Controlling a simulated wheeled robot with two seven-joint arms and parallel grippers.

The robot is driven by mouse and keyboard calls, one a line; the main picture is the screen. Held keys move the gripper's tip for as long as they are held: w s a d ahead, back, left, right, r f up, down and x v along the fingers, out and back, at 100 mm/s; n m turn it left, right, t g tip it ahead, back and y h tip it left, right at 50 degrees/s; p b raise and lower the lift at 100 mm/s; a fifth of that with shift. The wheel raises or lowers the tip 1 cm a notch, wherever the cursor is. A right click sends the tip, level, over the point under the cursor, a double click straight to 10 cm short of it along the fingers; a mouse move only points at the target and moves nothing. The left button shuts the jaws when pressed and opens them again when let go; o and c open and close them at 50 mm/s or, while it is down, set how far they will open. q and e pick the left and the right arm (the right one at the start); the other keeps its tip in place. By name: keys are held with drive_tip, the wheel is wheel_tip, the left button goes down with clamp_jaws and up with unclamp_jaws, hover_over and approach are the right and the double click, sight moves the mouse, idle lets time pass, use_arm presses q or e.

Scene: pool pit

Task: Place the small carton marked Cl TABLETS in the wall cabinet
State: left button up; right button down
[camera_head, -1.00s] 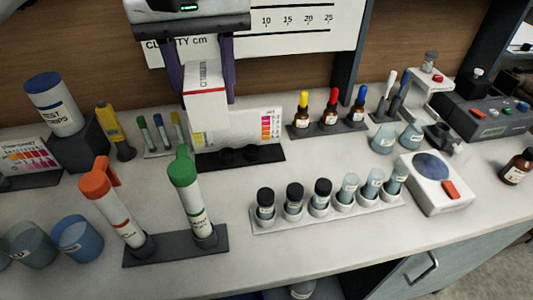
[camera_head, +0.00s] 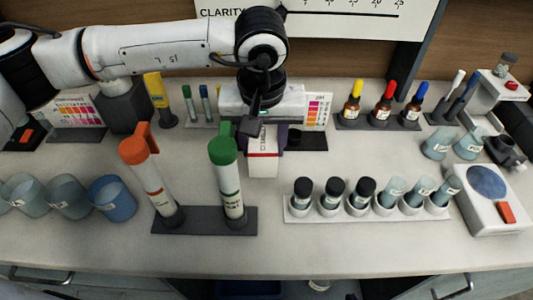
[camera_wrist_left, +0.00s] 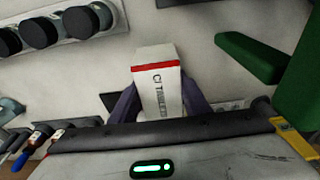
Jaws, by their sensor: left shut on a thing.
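The small white carton (camera_head: 263,152) with a red band is in my left gripper (camera_head: 262,135), behind the bench's front row and just right of the green-capped tube. In the left wrist view the carton (camera_wrist_left: 159,88) shows the lettering "Cl TABLETS" and sits between the two dark purple fingers (camera_wrist_left: 158,105). The gripper is shut on it. I cannot tell whether the carton touches the bench. The wall cabinet is not recognisable in these frames. My right gripper is not in view.
The green-capped tube (camera_head: 229,185) and orange-capped tube (camera_head: 152,180) stand close left of the carton. A white rack (camera_head: 365,208) of vials is to the right. Dropper bottles (camera_head: 382,105) stand behind. The bench's front strip (camera_head: 330,250) is clear.

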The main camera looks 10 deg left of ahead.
use_arm(q)
wheel_tip(320, 180, down, 3)
drive_tip(key=shift+f+p, duration=0.1)
drive_tip(key=shift+p, duration=0.25)
drive_tip(key=shift+f, duration=0.2)
drive_tip(key=shift+f, duration=0.1)
drive_tip(key=shift+f+b, duration=0.15)
drive_tip(key=shift+b, duration=0.2)
drive_tip(key=o, duration=1.1)
drive_tip(key=shift+r, duration=0.2)
